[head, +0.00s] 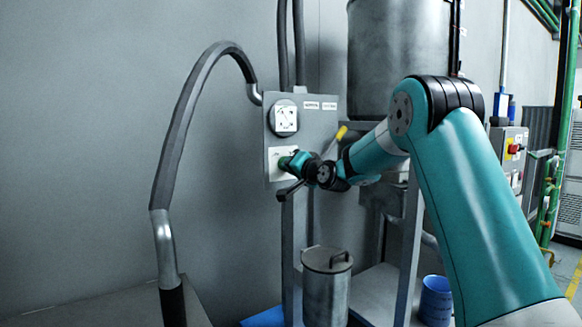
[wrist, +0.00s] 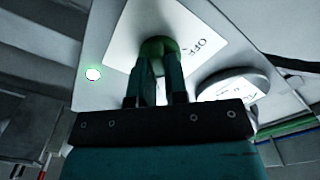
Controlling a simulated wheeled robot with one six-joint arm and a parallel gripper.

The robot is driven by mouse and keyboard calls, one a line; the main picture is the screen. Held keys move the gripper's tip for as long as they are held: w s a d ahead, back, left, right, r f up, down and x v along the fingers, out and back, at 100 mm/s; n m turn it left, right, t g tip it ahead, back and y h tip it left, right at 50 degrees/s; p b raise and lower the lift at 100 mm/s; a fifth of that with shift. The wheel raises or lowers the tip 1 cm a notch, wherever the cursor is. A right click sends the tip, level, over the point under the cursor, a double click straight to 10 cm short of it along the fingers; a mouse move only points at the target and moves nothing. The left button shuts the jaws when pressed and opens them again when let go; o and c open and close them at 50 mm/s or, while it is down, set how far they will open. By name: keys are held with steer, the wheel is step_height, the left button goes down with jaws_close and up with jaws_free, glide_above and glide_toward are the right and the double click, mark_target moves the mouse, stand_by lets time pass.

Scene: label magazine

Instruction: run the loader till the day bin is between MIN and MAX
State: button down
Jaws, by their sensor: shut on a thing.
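A grey control panel (head: 303,112) is mounted in front of the wall in the head view. My gripper (head: 291,163) is at its lower label, shut on a green knob (wrist: 157,46). In the wrist view both fingers of my gripper (wrist: 156,82) are against the knob. The word OFF shows on the white label (wrist: 205,45) to the right of the knob. A small pale lamp (wrist: 93,74) with a green rim looks lit. A large grey metal vessel (head: 395,60), perhaps the day bin, stands behind my arm. I cannot read any MIN or MAX mark or level.
A thick grey hose (head: 178,130) arches up to the panel on the left. A lidded metal canister (head: 326,285) stands below the panel, and a blue container (head: 435,300) is further right. A box with a red button (head: 514,149) is at the far right.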

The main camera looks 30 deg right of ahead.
steer(key=c, duration=1.1)
jaws_free()
steer(key=shift+c, duration=0.2)
steer(key=s+b, duration=0.3)
steer(key=s, duration=1.4)
steer(key=shift+s+d, duration=0.2)
steer(key=shift+d, duration=0.1)
